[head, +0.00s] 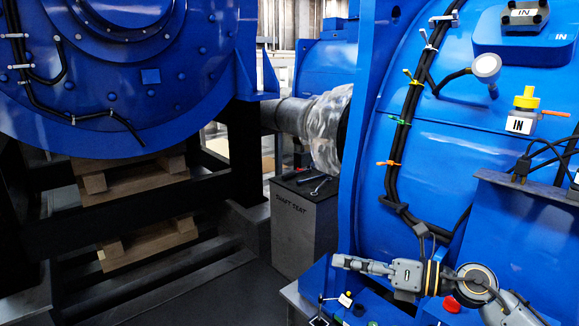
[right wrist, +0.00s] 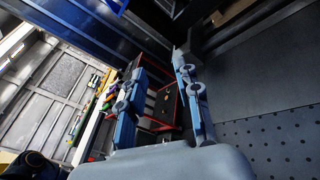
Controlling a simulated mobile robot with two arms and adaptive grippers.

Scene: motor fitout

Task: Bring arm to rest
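My right arm comes in at the lower right of the head view, in front of the big blue motor housing (head: 440,150). My right gripper (head: 338,263) points left and is seen nearly side-on, low by the housing's base. In the right wrist view its two fingers (right wrist: 158,65) stand apart with a clear gap and nothing between them. My left arm and left gripper are not in view.
A grey stand (head: 303,225) marked "SHAFT SEAT" bears small tools, with a plastic-wrapped shaft (head: 320,125) above. Another blue machine (head: 100,90) is at left, over wooden pallets (head: 135,185). A yellow-capped fitting (head: 525,105) and gauge (head: 486,66) project from the housing. Dark floor lies centrally.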

